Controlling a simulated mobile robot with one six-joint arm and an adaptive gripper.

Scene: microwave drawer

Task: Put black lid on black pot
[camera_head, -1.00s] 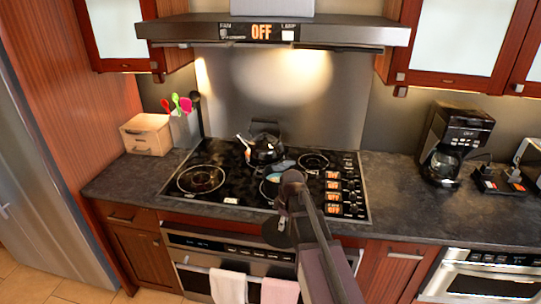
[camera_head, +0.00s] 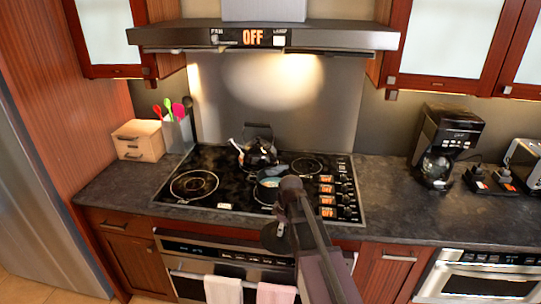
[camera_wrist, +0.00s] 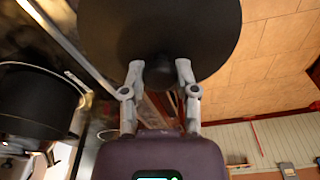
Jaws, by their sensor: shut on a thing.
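The black lid (camera_wrist: 165,25) is a round dark disc in the wrist view. My gripper (camera_wrist: 160,68) is shut on its knob. In the head view the lid (camera_head: 273,238) hangs in front of the stove's front edge, partly behind my arm. The black pot (camera_head: 268,192) stands on a front burner, open at the top, with something bluish inside. It lies beyond the lid, and my arm covers its right side. A dark pot-like vessel (camera_wrist: 38,103) shows at the left of the wrist view, apart from the lid.
A black kettle (camera_head: 258,153) stands just behind the pot on the cooktop (camera_head: 225,185). The front left burner (camera_head: 194,184) is bare. Control knobs with OFF labels line the cooktop's right side. Towels (camera_head: 223,289) hang on the oven handle. A coffee maker (camera_head: 440,150) stands at right.

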